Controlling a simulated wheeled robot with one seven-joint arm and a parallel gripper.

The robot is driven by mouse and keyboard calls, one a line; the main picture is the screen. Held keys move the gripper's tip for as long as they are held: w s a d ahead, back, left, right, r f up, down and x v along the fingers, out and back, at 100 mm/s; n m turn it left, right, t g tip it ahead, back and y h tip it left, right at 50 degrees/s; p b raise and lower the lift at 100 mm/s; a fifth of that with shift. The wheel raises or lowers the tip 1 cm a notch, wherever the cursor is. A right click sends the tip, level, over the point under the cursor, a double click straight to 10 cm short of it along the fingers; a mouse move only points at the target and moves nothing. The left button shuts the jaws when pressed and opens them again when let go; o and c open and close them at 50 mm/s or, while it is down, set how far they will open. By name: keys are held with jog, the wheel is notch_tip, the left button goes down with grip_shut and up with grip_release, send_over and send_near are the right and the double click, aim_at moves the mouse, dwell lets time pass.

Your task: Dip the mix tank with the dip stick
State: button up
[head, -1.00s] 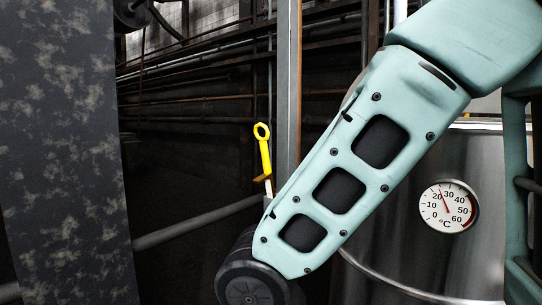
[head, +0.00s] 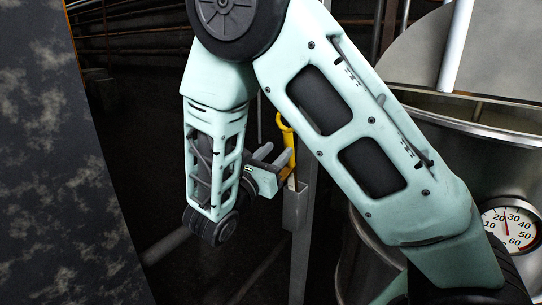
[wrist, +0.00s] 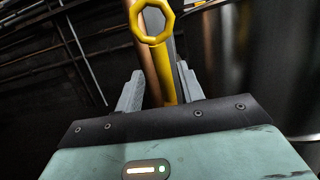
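The dip stick (head: 285,135) has a yellow handle with a ring at its top. It stands upright in a grey holder (head: 294,207) on a vertical post. In the wrist view the dip stick (wrist: 163,70) rises between the fingers of my gripper (wrist: 158,88). The fingers are apart, with a gap visible on the left of the handle. My gripper (head: 271,158) is beside the handle in the head view, partly in front of it. The mix tank (head: 450,112) is the steel drum at the right, partly hidden by my arm. Its lid (head: 415,60) stands raised.
A dial thermometer (head: 508,228) is on the tank's side. A pale vertical rod (head: 456,45) stands at the tank's top. A large mottled dark sheet (head: 55,160) fills the left. The vertical post (head: 305,240) is close behind my gripper. Pipes run along the dark back wall.

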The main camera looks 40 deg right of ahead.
aim_at(286, 143)
jog(key=shift+p+x, duration=0.6)
jog(key=shift+x, duration=2.4)
grip_shut()
jog(key=a+r+p, duration=0.1)
jog(key=r+p, duration=0.5)
jog(key=r, duration=0.2)
jog(key=s+a+r+p, duration=0.1)
jog(key=a+r+p, duration=0.1)
jog(key=r+p, duration=0.3)
jog(key=shift+s+a+r+p, duration=0.2)
jog(key=shift+a+r+p, duration=0.15)
jog(key=shift+r, duration=1.45)
jog(key=shift+d, duration=0.1)
